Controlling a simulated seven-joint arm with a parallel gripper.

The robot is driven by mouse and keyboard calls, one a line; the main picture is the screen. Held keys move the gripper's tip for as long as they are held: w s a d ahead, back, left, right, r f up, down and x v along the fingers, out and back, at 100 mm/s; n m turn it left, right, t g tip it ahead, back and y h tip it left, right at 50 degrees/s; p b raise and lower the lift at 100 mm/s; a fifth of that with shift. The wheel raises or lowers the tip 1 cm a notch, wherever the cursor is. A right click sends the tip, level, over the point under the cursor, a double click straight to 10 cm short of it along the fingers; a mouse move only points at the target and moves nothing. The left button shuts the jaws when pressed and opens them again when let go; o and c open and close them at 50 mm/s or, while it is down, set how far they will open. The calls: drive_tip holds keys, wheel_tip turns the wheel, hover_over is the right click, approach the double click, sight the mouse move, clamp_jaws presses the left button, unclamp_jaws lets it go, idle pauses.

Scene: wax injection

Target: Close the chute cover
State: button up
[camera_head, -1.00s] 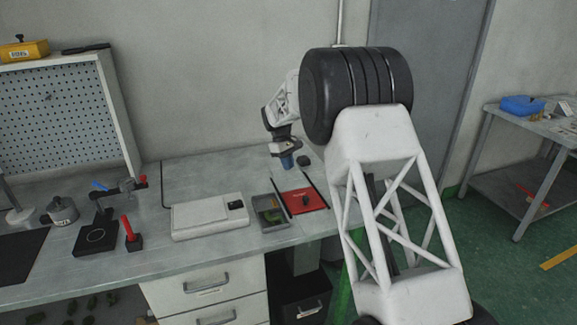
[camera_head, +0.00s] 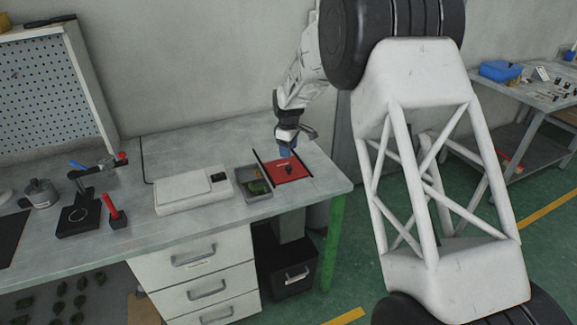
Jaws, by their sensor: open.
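The chute cover is a flat red panel (camera_head: 292,172) with a small dark knob (camera_head: 288,169), set in the bench top between two dark rails. It appears to lie flat; whether it fully covers the chute opening cannot be told. My gripper (camera_head: 286,155) is open, pointing down just above the far left part of the red panel, close to the knob. Its fingertips are small and dark-blue in this view, and contact with the panel or knob cannot be made out.
A grey tray (camera_head: 243,176) with greenish pieces lies just left of the panel, beside a white scale (camera_head: 170,198). Farther left are a red-handled tool (camera_head: 114,213) and a black stand (camera_head: 65,224). A black bin (camera_head: 275,268) stands under the bench.

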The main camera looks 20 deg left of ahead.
sight(289, 166)
drive_tip(key=shift+f, duration=0.15)
idle(0.3)
drive_tip(key=shift+f, duration=3.75)
clamp_jaws()
